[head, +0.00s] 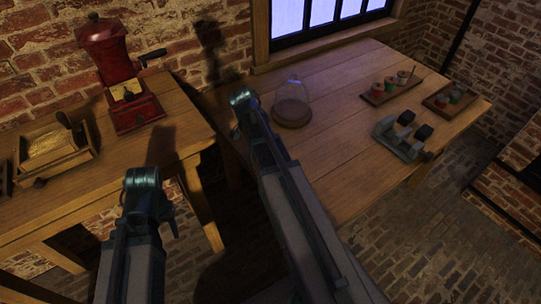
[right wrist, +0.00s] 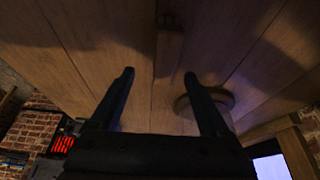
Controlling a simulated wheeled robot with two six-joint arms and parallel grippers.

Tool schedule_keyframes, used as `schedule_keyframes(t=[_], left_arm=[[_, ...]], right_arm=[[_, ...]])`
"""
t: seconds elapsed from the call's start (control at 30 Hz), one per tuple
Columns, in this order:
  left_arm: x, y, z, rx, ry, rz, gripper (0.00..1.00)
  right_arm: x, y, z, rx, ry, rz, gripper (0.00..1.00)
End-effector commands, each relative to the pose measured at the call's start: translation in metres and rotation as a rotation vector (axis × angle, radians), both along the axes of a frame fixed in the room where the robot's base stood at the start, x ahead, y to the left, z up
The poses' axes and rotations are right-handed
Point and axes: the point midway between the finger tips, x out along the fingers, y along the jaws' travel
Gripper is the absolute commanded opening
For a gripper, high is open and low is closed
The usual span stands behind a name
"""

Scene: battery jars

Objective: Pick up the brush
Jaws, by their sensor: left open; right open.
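A narrow wooden piece with a dark end (right wrist: 170,45) lies on the table ahead of my right gripper (right wrist: 163,95) in the right wrist view. It may be the brush, but the view is too dark to be sure. My right gripper's fingers are spread with nothing between them, apart from that piece. In the head view the right arm covers that part of the table. My left gripper (head: 171,222) is mostly behind its own arm, away from the piece, near the left table's front edge.
A glass dome on a wooden base (head: 292,112) stands on the right table (head: 340,165), beside the right arm. Small trays of jars (head: 390,86) and a metal device (head: 402,136) are farther right. The left table holds a red grinder (head: 128,80) and a wooden tray (head: 55,160).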

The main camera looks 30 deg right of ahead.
Motion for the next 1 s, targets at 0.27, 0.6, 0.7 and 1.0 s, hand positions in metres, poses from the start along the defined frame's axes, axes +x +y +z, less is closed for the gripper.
schedule_keyframes(t=[0.27, 0.6, 0.7, 1.0], left_arm=[[0.0, 0.0, -0.006, 0.0, 0.0, 0.0, 0.5], [0.0, 0.0, -0.043, 0.0, 0.0, 0.0, 0.5], [0.0, 0.0, -0.053, 0.0, 0.0, -0.001, 0.5], [0.0, 0.0, -0.052, 0.0, 0.0, -0.001, 0.5]], right_arm=[[0.001, -0.002, -0.006, 0.0, 0.0, 0.0, 0.8], [0.009, -0.01, -0.043, 0.0, 0.0, -0.001, 0.8], [0.009, -0.014, -0.053, 0.0, 0.0, 0.0, 0.8], [0.009, -0.016, -0.052, 0.0, 0.0, 0.0, 0.8]])
